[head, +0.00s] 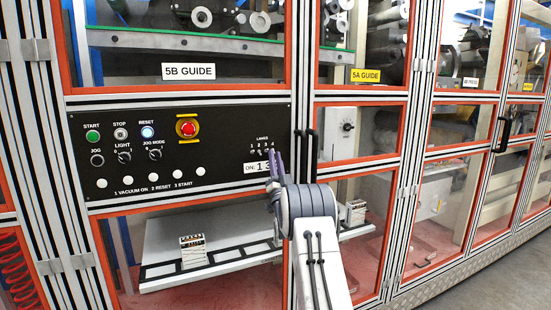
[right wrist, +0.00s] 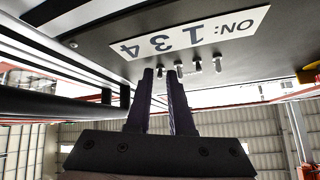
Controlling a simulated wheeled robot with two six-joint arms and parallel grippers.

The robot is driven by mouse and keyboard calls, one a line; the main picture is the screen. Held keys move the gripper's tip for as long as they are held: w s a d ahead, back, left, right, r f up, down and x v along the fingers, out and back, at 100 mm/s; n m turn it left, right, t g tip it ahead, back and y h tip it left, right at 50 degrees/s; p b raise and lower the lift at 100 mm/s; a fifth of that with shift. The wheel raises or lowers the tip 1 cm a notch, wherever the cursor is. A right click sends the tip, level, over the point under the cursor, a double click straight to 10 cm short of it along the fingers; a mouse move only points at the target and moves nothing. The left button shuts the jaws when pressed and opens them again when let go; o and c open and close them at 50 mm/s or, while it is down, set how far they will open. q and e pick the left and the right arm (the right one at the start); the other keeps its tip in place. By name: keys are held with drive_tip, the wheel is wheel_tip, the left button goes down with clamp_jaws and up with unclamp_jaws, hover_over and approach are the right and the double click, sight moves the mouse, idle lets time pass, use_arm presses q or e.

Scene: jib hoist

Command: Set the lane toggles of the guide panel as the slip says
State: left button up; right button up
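The black guide panel (head: 215,180) is at the left of the head view. Its small lane toggles (head: 259,152) form a row under the labels 1 to 3 and beyond, at its right end. The white slip (head: 257,168) below them reads "ON: 1 3 4" in the right wrist view (right wrist: 193,32), upside down there. My right gripper (head: 273,158) is at the row's right end and hides part of slip and toggles. Which way each toggle points is unclear. My left gripper is out of view.
The panel also has a red emergency stop (head: 188,128), a green start button (head: 93,136), knobs and several white buttons. A dark door handle (head: 306,155) stands just right of my gripper. Orange-framed windows surround the panel.

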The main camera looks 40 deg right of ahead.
sight(273, 148)
clamp_jaws()
drive_tip(key=shift+r, duration=0.1)
drive_tip(key=shift+s+r+n+g+y+p, duration=0.25)
drive_tip(key=shift+r+n+g+y+p, duration=0.4)
drive_tip(key=shift+g+p, duration=0.35)
wheel_tip(273, 148, up, 2)
drive_tip(key=g+y+p, duration=0.1)
drive_tip(key=g+p, duration=0.2)
drive_tip(key=p, duration=0.2)
drive_tip(key=n+g+y+p, duration=0.1)
drive_tip(key=g+y+p, duration=0.1)
drive_tip(key=p, duration=0.3)
drive_tip(key=shift+g, duration=0.4)
drive_tip(key=shift+f+g+y+p, duration=0.1)
drive_tip(key=shift+g+y+p, duration=0.35)
drive_tip(key=shift+p, duration=0.3)
